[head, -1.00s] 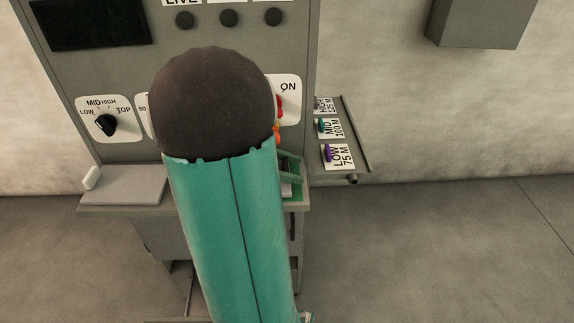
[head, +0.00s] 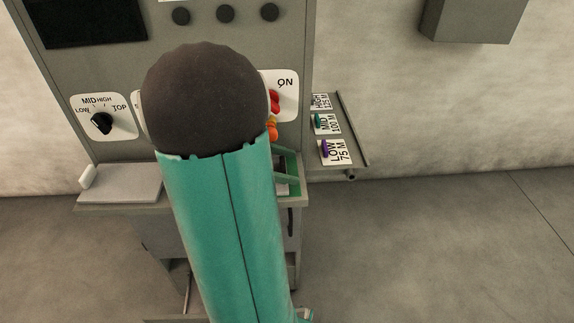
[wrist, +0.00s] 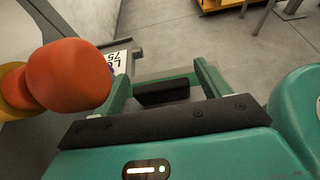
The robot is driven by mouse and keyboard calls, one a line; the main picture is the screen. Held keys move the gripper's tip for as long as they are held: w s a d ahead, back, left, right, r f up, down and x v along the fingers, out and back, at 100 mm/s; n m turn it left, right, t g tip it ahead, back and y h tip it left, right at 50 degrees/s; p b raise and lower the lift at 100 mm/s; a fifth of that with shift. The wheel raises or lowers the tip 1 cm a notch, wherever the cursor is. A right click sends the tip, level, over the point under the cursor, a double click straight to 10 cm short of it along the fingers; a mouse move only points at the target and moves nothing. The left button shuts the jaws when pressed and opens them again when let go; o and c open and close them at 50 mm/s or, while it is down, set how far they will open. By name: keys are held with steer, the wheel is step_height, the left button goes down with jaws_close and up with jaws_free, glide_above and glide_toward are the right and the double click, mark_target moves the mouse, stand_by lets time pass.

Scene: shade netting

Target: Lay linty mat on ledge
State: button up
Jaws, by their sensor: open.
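I cannot surely make out the linty mat. A flat pale grey pad (head: 120,183) lies at the left of the grey machine's front ledge (head: 115,206), and it may be the mat. My teal arm with its dark round joint covers the middle of the ledge in the head view. My gripper (wrist: 163,92) shows in the wrist view as green fingers with black parts, open, with no mat visible in it. In the head view, green parts (head: 289,188) show at the ledge's right end, just right of my arm.
Red and orange knobs (head: 273,132) are right beside my arm; an orange knob (wrist: 68,76) looms close in the wrist view. A side rack (head: 354,140) with labelled coloured pegs juts right. A dial (head: 102,123) and small white block (head: 87,177) are left. Floor right is clear.

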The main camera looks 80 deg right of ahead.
steer(key=v, duration=1.1)
steer(key=shift+w, duration=0.3)
steer(key=shift+w+a+r, duration=0.1)
steer(key=shift+a, duration=0.05)
steer(key=w+a+t, duration=0.1)
steer(key=a, duration=0.2)
steer(key=w+a+t, duration=0.2)
steer(key=a, duration=0.1)
steer(key=w+a+m+t, duration=0.1)
steer(key=a, duration=0.2)
steer(key=shift+w+a+r+t+h, duration=0.15)
steer(key=shift+a+r+t+h, duration=0.05)
steer(key=shift+r+t+h, duration=0.2)
steer(key=w+a+r+m+t+y, duration=0.1)
steer(key=a+t, duration=0.5)
steer(key=a, duration=0.7)
steer(key=w+a+r+m+t+y, duration=0.1)
steer(key=w+a+m+t+y, duration=0.1)
steer(key=a+t, duration=0.5)
steer(key=w+a+y, duration=0.1)
steer(key=a+y, duration=0.1)
steer(key=a, duration=0.4)
steer(key=shift+w+a, duration=0.3)
steer(key=shift+a, duration=0.05)
